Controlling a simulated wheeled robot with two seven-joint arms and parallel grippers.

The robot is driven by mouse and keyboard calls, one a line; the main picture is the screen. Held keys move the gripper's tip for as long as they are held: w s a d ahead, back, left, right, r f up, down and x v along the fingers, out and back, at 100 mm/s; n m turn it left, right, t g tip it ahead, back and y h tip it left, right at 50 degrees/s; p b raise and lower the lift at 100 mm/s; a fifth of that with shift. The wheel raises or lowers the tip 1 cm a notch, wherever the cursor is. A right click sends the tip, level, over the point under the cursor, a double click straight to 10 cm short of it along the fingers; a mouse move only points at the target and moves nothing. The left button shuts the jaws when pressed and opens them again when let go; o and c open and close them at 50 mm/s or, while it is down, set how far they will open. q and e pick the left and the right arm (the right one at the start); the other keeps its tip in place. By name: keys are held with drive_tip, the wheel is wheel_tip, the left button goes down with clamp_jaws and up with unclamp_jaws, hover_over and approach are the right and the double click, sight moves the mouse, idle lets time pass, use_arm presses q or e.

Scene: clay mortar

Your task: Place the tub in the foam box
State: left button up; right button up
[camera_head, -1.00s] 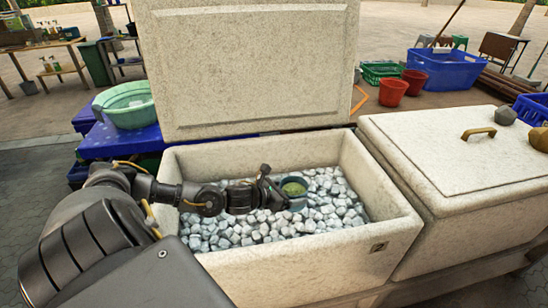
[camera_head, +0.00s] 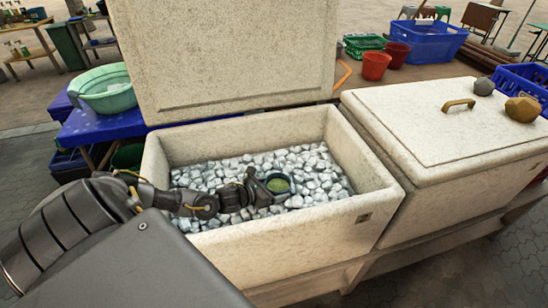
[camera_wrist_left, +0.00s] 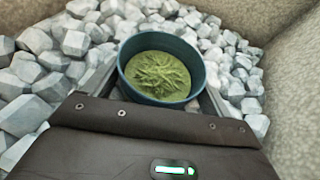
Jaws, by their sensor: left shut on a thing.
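The tub (camera_head: 278,184) is a small round dark teal tub with green contents, and it also shows in the left wrist view (camera_wrist_left: 160,68). My left gripper (camera_head: 266,186) is shut on the tub and holds it upright inside the open foam box (camera_head: 290,243). The box is pale and speckled, with a bed of grey-white ice-like chunks (camera_head: 320,180) inside. The tub is over or on these chunks; I cannot tell whether its base touches them. Its lower side is partly hidden by the gripper. My right gripper is not in view.
The box's raised lid (camera_head: 225,60) stands at the back. A closed foam box (camera_head: 450,130) with stones on its lid is at the right. A green basin (camera_head: 105,90) sits on a blue crate at the left. Box walls surround my gripper.

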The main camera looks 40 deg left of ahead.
use_arm(q)
drive_tip(key=shift+f, duration=0.2)
drive_tip(key=shift+f, duration=0.15)
drive_tip(key=o, duration=1.1)
drive_tip(key=shift+o, duration=0.2)
drive_tip(key=shift+s+r+p, duration=0.25)
drive_tip(key=shift+r+p, duration=0.1)
drive_tip(key=p+v, duration=0.3)
drive_tip(key=v, duration=0.2)
drive_tip(key=shift+s+a+r+p, duration=0.15)
drive_tip(key=shift+s+p, duration=0.1)
drive_tip(key=shift+p, duration=0.15)
drive_tip(key=shift+s+a+r, duration=0.1)
drive_tip(key=shift+s, duration=0.55)
